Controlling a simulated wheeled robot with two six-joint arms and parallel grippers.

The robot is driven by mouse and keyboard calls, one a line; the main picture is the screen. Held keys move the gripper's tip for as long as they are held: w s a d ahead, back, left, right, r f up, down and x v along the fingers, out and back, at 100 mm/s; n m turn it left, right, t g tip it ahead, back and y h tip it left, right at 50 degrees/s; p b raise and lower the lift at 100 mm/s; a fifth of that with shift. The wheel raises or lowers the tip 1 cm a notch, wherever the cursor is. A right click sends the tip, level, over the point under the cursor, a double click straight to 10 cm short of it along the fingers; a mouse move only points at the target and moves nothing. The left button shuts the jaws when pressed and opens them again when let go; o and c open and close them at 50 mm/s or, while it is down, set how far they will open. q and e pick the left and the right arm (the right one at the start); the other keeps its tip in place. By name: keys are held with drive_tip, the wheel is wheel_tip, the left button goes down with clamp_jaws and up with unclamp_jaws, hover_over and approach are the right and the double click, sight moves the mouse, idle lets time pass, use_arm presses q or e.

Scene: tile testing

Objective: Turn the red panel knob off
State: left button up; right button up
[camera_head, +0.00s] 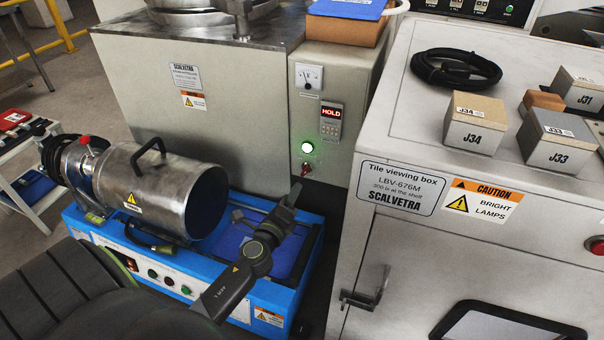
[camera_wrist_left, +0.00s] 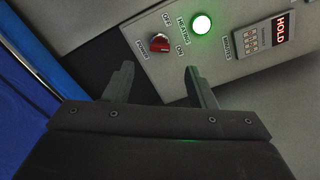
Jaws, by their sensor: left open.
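The red knob (camera_head: 305,170) sits low on the pale control panel (camera_head: 310,78), under a lit green lamp (camera_head: 307,148). In the left wrist view the red knob (camera_wrist_left: 159,43) lies between OFF and ON markings; which one it points to is hard to tell. My left gripper (camera_head: 290,192) is just below and left of the knob in the head view. In the left wrist view its fingers (camera_wrist_left: 159,75) are apart and empty, with the knob ahead of the gap and not between them. My right gripper is not in view.
A display (camera_head: 331,112) reading HOLD is above the lamp. A blue machine (camera_head: 165,270) with a metal cylinder (camera_head: 150,190) stands below left. The tile viewing box (camera_head: 390,150) stands close on the right, bearing labelled blocks and a coiled black cable (camera_head: 455,68).

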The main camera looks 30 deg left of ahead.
sight(303, 173)
use_arm(q)
drive_tip(key=b+x, duration=0.1)
drive_tip(key=x, duration=0.8)
drive_tip(key=shift+w+a, duration=0.1)
drive_tip(key=shift+w, duration=0.2)
drive_tip(key=c, duration=1)
